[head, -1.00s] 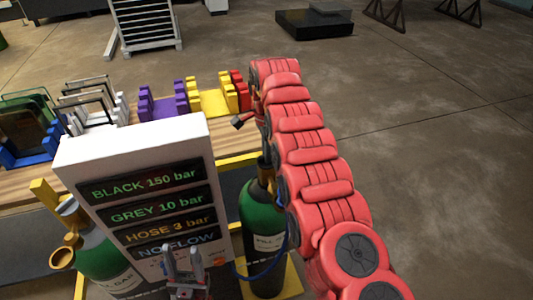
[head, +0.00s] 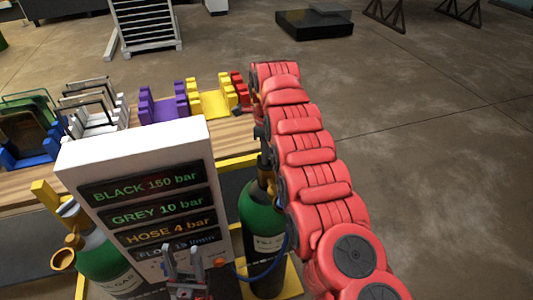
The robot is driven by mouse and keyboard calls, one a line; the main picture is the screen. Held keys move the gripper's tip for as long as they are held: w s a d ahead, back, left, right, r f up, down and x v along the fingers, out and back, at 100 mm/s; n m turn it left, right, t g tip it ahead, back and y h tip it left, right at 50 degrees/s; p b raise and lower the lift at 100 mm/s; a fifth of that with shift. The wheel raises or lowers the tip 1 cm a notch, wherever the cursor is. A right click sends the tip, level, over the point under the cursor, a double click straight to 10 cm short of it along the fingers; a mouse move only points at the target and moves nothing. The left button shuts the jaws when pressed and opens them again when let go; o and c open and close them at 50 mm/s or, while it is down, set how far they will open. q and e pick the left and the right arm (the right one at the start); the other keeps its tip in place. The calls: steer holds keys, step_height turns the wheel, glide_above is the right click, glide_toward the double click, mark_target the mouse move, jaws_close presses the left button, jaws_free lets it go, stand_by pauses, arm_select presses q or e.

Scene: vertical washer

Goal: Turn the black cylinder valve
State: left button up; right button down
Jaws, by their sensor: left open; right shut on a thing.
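The black cylinder (head: 265,240), with a green shoulder and a pale label, stands right of the display box. Its valve (head: 265,165) at the top is partly hidden by my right arm. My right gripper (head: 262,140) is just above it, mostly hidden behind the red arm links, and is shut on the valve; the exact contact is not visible. My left gripper (head: 185,262) is open and empty in front of the display box, low in the view.
A grey cylinder (head: 105,262) stands left. A blue hose (head: 265,275) runs by the black cylinder. Coloured racks (head: 160,108) stand on the wooden bench (head: 220,130).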

steer(key=shift+m, duration=0.3)
steer(key=c, duration=0.9)
jaws_free()
steer(key=shift+r, duration=0.1)
steer(key=shift+w+r, duration=0.1)
steer(key=shift+r, duration=0.2)
step_height(320, 180, up, 2)
steer(key=shift+d+r, duration=0.1)
steer(key=shift+d, duration=0.05)
step_height(320, 180, up, 14)
steer(key=p, duration=1.5)
steer(key=shift+r, duration=0.2)
